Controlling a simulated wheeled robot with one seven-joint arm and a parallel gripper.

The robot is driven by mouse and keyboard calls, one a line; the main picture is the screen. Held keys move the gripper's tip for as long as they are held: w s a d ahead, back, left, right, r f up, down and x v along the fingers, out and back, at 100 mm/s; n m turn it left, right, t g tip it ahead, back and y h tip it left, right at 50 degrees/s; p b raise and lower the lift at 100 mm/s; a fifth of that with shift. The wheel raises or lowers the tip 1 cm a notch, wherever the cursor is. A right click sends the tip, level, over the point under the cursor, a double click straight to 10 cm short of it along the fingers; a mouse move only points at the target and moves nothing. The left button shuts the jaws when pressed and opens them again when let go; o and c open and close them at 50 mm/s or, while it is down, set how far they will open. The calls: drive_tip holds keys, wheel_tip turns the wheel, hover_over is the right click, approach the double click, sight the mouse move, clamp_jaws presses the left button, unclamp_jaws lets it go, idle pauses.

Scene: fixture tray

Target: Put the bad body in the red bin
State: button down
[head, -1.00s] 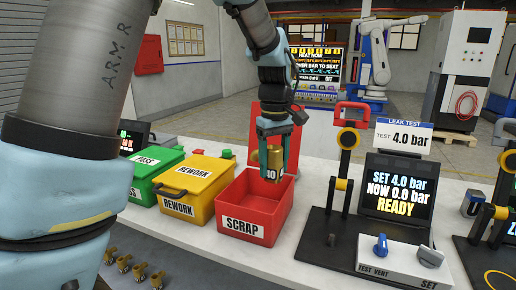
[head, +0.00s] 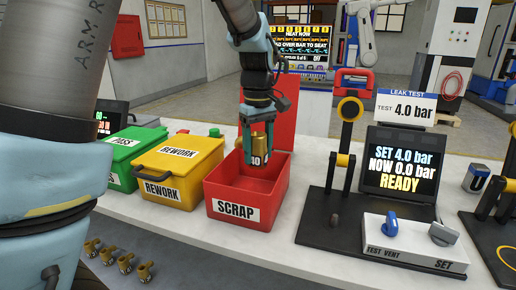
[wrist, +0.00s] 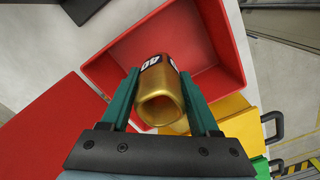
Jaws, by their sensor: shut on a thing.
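My gripper (head: 258,150) is shut on a brass body (head: 259,141) with a dark label band. The body hangs upright over the open red bin (head: 231,207) marked SCRAP, its lower end at about the level of the rim or a little inside; the exact depth is hard to tell. In the wrist view the brass body (wrist: 161,92) sits between the two green fingers, with the red bin's (wrist: 223,40) empty floor beyond it. The bin's red lid stands open at the back.
A yellow REWORK bin (head: 180,166) and a green PASS bin (head: 133,146) stand to the left, both lidded. A leak test stand (head: 338,195) with a READY display (head: 400,185) is to the right. Several brass fittings (head: 124,262) lie at the front left.

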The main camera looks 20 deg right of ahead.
drive_tip(key=shift+f+b, duration=2.4)
drive_tip(key=shift+f, duration=2.5)
drive_tip(key=shift+f+b, duration=0.3)
drive_tip(key=shift+f, duration=0.3)
drive_tip(key=shift+c, duration=0.2)
unclamp_jaws()
drive_tip(key=shift+o, duration=0.2)
drive_tip(key=shift+r, duration=0.15)
wheel_tip(320, 180, up, 13)
drive_tip(key=p, duration=1.1)
drive_tip(key=shift+p, duration=0.3)
